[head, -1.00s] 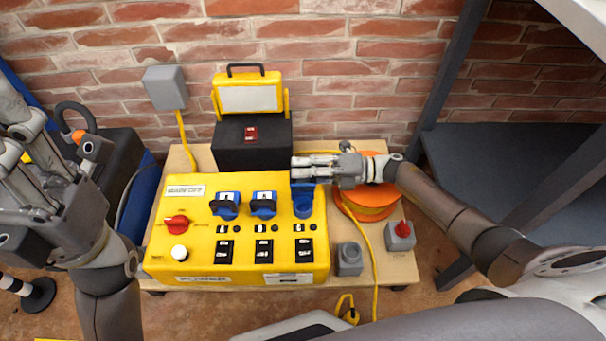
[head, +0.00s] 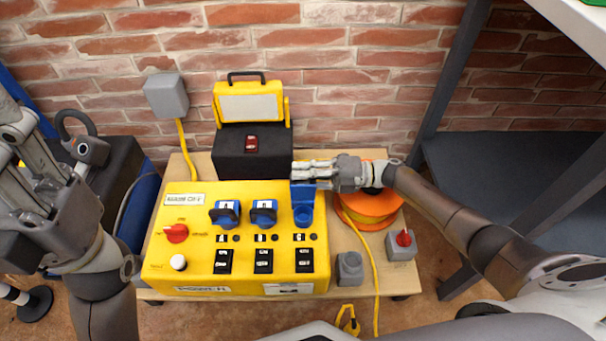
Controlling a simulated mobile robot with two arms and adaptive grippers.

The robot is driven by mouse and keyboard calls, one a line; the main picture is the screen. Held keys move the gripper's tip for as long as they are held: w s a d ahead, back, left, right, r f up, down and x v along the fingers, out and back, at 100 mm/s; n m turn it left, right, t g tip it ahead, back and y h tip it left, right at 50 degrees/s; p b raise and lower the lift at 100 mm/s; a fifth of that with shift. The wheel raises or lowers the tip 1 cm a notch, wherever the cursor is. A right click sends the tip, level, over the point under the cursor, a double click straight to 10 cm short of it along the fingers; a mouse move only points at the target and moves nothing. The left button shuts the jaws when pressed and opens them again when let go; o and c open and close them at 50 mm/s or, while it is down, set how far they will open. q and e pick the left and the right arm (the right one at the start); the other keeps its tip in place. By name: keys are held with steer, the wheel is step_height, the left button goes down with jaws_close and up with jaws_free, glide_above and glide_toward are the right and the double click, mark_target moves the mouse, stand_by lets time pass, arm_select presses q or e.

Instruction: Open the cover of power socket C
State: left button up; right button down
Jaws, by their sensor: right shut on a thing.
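The yellow power box (head: 200,262) lies on a wooden board. Three blue sockets sit along its upper part. Socket A (head: 225,213) and socket B (head: 264,212) have their covers down. Socket C (head: 303,214) is at the right, and its blue cover (head: 302,191) stands raised at the far side, with the socket face showing. My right gripper (head: 305,174) reaches in from the right and is shut at the top edge of this cover; the fingers partly hide it. My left gripper (head: 25,150) is at the left edge, away from the box; its fingertips are partly cut off.
A yellow work lamp (head: 250,106) on a black case (head: 232,152) stands behind the box. An orange cable reel (head: 365,210) is under my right wrist. A brick wall closes the back.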

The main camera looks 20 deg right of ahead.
steer(key=c, duration=1.5)
jaws_free()
steer(key=shift+r, duration=0.3)
steer(key=shift+o, duration=0.2)
steer(key=shift+f, duration=0.1)
steer(key=shift+s+d, duration=0.1)
steer(key=shift+d, duration=0.1)
steer(key=v, duration=1.1)
steer(key=shift+d, duration=0.3)
steer(key=shift+s+a, duration=0.1)
steer(key=shift+s, duration=0.05)
